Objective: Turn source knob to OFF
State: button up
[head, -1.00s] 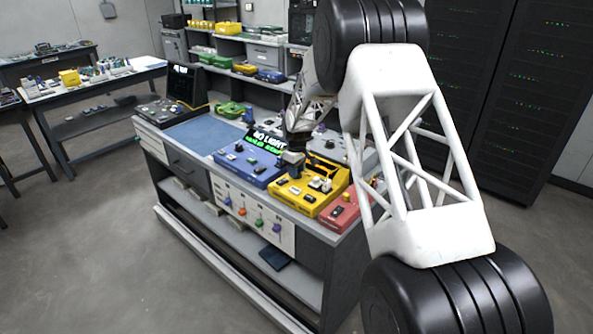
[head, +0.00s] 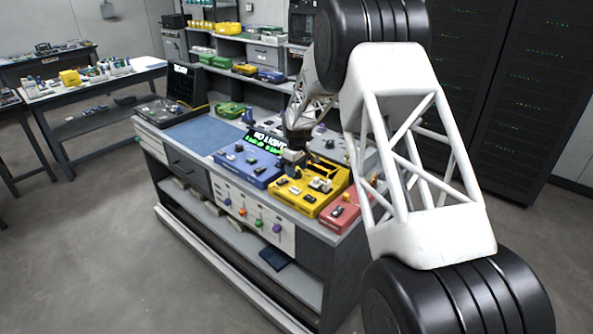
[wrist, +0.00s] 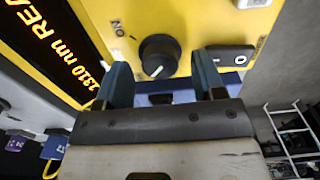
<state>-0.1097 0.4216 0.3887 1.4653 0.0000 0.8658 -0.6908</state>
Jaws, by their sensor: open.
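The source knob (wrist: 159,57) is a round black dial with a white pointer line on a yellow panel (wrist: 190,20) in the wrist view. An "ON" label is printed beside it. My gripper (wrist: 160,66) is open, with one teal finger on each side of the knob; whether either touches it I cannot tell. In the head view my gripper (head: 293,160) is low at the back left of the yellow unit (head: 305,200), and the knob cannot be made out there.
A lit display (wrist: 50,40) reading "1310 nm REA..." and a black rocker switch (wrist: 230,56) flank the knob. A blue unit (head: 245,168) and a red unit (head: 338,215) stand beside the yellow one. A blue mat (head: 203,135) lies clear.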

aim_at(297, 171)
notch_tip(297, 171, up, 7)
jog(key=shift+f, duration=0.2)
jog(key=shift+r, duration=0.25)
dwell(0.3)
jog(key=shift+s+r, duration=0.1)
jog(key=shift+r, duration=0.05)
jog(key=s+d+r+m, duration=0.2)
jog(key=s+r, duration=0.5)
jog(key=s, duration=0.3)
jog(key=s+d+r+m+t, duration=0.1)
jog(key=s+d+r, duration=0.2)
jog(key=s+r, duration=0.45)
jog(key=s+d+r+m, duration=0.2)
jog(key=s+r, duration=0.3)
jog(key=s, duration=0.7)
jog(key=s+d+m, duration=0.1)
jog(key=s+m, duration=0.1)
jog(key=s, duration=1.4)
jog(key=s+d+f+m+t, duration=0.1)
jog(key=s+d+m, duration=0.1)
jog(key=s, duration=1.4)
jog(key=shift+s+d+f+t, duration=0.25)
jog(key=shift+s+t, duration=0.05)
